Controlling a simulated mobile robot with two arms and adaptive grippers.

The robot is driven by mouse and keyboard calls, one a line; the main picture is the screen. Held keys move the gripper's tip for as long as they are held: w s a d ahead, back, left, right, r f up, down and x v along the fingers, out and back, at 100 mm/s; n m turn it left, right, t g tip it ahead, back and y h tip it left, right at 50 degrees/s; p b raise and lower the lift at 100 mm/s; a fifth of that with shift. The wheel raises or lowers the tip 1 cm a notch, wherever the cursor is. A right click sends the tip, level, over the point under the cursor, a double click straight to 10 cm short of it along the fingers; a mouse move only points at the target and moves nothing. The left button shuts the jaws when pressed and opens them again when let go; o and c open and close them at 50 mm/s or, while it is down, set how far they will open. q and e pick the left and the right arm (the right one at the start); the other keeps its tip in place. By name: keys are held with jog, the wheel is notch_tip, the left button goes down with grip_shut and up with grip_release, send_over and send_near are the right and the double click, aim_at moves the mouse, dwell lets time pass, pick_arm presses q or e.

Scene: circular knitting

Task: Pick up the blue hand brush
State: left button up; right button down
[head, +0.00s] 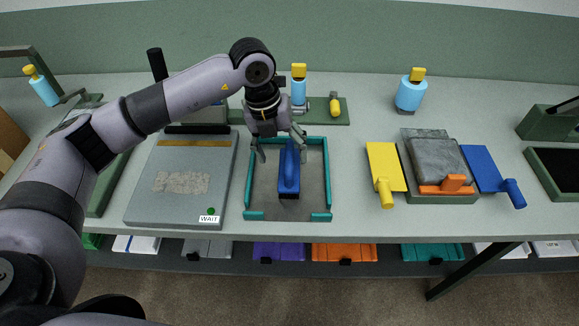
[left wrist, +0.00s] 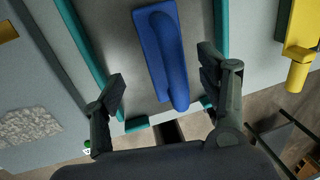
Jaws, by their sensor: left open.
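The blue hand brush (head: 288,176) lies in a grey tray with a teal rim (head: 248,190) in the middle of the table. In the left wrist view the brush (left wrist: 164,55) lies lengthwise between and ahead of the two fingers, touching neither. My left gripper (head: 278,150) is open and empty, above the back part of the tray. Its open fingers also show in the left wrist view (left wrist: 165,90). The gripper hides part of the tray's back in the head view. My right gripper is not in view.
A grey plate with a WAIT label (head: 143,198) stands left of the tray. Right of it are a yellow scraper (head: 382,165), a block with an orange handle (head: 446,187) and a blue scraper (head: 485,168). Bottles (head: 411,93) stand behind. The table in front of the tray is narrow.

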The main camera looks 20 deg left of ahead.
pick_arm(q)
jog(key=f, duration=0.1)
jog(key=d+f+p, duration=0.1)
jog(key=f, duration=0.2)
jog(key=shift+d+f+p, duration=0.1)
jog(key=shift+d+p, duration=0.15)
jog(key=shift+p, duration=0.15)
jog(key=shift+f, duration=0.3)
jog(key=shift+c, duration=0.2)
jog(key=shift+w+r, duration=0.1)
jog(key=c, duration=1.4)
jog(key=shift+c, duration=0.2)
notch_tip(320, 180, up, 20)
jog(key=b, duration=0.3)
jog(key=shift+b, duration=0.35)
